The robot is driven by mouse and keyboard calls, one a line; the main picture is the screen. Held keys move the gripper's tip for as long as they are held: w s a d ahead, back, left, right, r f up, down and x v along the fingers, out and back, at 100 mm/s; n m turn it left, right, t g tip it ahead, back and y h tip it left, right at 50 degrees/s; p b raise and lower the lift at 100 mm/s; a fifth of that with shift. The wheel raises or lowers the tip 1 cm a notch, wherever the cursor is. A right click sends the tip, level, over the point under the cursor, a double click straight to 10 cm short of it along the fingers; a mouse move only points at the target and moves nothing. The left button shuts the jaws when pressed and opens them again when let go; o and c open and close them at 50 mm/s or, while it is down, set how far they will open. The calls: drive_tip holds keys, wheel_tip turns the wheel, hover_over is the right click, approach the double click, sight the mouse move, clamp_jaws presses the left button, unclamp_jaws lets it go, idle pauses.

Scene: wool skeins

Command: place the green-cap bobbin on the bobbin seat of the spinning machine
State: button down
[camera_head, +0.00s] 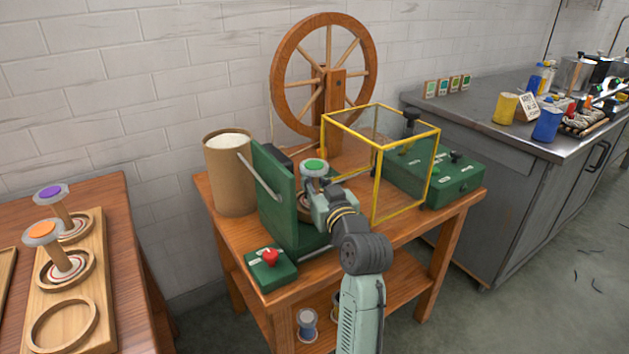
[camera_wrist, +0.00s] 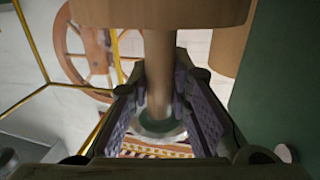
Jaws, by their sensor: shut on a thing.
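The green-cap bobbin (camera_head: 314,166) is upright over the machine table, right beside the green upright panel (camera_head: 275,195) of the spinning machine. My gripper (camera_head: 319,190) is shut on its wooden stem. In the wrist view the stem (camera_wrist: 158,62) stands between my two fingers (camera_wrist: 162,95), with a wide wooden disc at the picture's top and a green-and-pale disc below. The bobbin seat is hidden behind my gripper and the bobbin, so I cannot tell whether the bobbin touches it. The spinning wheel (camera_head: 285,62) stands behind.
A yellow-edged clear guard (camera_head: 378,180) stands close on the right, before a green control box (camera_head: 455,180). A tan canister (camera_head: 229,180) is at left. A red-button box (camera_head: 270,268) sits at the front edge. The left table's tray (camera_head: 90,325) holds orange-cap and purple-cap bobbins.

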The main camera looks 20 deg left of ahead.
drive_tip(key=shift+f, duration=0.1)
drive_tip(key=shift+f, duration=0.15)
drive_tip(key=c, duration=1.5)
unclamp_jaws()
drive_tip(key=shift+r, duration=0.35)
drive_tip(key=b+v, duration=0.2)
drive_tip(key=v, duration=1)
drive_tip(key=shift+f, duration=0.15)
